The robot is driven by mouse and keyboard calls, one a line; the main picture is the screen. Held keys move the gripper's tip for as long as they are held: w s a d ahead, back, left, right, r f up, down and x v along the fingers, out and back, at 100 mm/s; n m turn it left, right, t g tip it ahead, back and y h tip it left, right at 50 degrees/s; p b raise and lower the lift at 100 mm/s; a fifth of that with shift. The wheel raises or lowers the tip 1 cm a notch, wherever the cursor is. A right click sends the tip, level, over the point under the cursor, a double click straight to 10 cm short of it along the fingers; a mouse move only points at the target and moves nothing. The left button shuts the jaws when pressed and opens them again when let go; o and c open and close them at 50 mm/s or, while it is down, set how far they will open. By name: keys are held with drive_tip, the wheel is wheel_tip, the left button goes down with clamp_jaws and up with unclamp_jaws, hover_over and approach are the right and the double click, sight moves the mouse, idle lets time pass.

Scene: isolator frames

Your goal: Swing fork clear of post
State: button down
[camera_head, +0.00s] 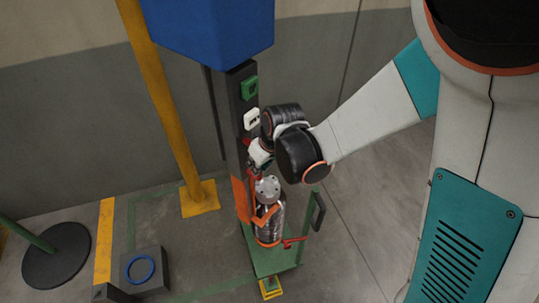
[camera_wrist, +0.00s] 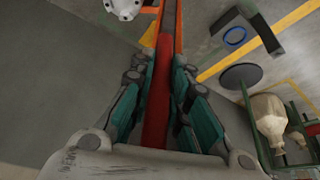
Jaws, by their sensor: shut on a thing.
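The dark upright post (camera_head: 233,150) carries a green box and a white box under a blue housing. My gripper (camera_head: 254,172) is low beside the post. In the wrist view my gripper (camera_wrist: 160,78) has its teal fingers on both sides of a red bar (camera_wrist: 155,105) and is shut on it. The bar runs away toward an orange and dark strip (camera_wrist: 178,35). I cannot tell whether the red bar joins this piece.
A green base plate (camera_head: 277,262) lies under the cylinder, with a red lever (camera_head: 293,241) at its side. A yellow pole (camera_head: 165,100) stands left of the post. A dark block with a blue ring (camera_head: 140,269) is at lower left.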

drive_tip(key=s+a, duration=0.4)
drive_tip(key=a, duration=0.4)
drive_tip(key=s+a+m, duration=0.1)
drive_tip(key=s+a, duration=0.4)
drive_tip(key=a, duration=0.3)
drive_tip(key=s+a+b, duration=0.1)
drive_tip(key=s+a, duration=0.4)
drive_tip(key=a, duration=0.4)
drive_tip(key=shift+m+h, duration=0.4)
drive_tip(key=c, duration=1.5)
unclamp_jaws()
drive_tip(key=shift+d, duration=0.1)
drive_tip(key=shift+c, duration=0.2)
drive_tip(key=shift+w, duration=0.1)
